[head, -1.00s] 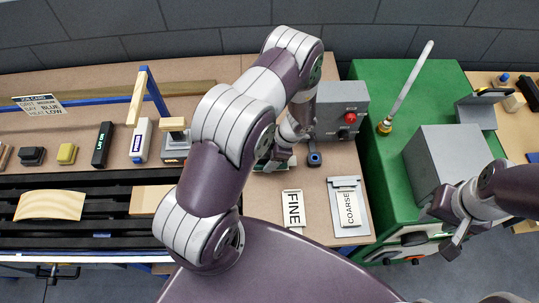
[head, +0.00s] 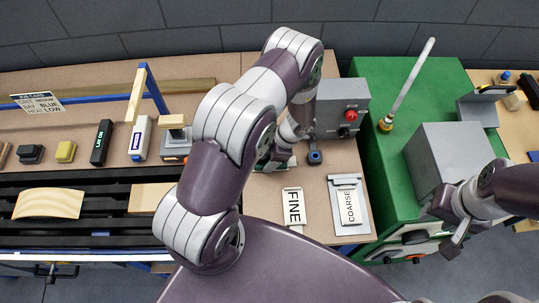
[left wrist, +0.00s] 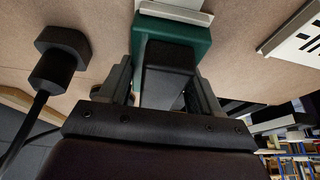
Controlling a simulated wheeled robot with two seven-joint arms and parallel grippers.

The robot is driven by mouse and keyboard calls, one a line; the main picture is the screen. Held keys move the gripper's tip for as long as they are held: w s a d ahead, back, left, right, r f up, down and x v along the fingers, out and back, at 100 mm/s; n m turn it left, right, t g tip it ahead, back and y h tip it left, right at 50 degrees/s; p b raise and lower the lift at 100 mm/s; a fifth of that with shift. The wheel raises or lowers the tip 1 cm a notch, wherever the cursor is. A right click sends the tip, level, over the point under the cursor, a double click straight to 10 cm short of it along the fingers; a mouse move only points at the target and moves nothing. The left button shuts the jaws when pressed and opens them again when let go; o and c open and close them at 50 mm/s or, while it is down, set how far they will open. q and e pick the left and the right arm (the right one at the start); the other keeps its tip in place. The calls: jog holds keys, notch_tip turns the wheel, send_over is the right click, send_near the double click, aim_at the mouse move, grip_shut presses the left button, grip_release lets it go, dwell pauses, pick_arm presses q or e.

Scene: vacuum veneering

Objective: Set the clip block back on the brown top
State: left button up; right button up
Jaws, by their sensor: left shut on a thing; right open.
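A green block with a black upper part (left wrist: 172,27), which looks like the clip block, is between the fingers of my left gripper (left wrist: 160,80) in the left wrist view. The gripper is shut on it. In the head view my left gripper (head: 277,155) is at the brown top (head: 270,222), left of the grey control box, mostly hidden by my arm. Only a little green shows under it. I cannot tell whether the block touches the top. My right gripper (head: 447,213) is open and empty, beside the grey box on the green cabinet.
A grey control box (head: 342,108) with a red button stands behind. A small blue and black item (head: 314,157) is close to the right of my left gripper. FINE (head: 293,206) and COARSE (head: 348,204) plates lie in front. The green cabinet (head: 385,75) is at right.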

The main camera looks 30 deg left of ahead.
pick_arm(q)
jog(key=shift+f, duration=0.1)
jog(key=o, duration=1.5)
jog(key=b+v, duration=0.2)
jog(key=v, duration=1)
jog(key=shift+r, duration=0.4)
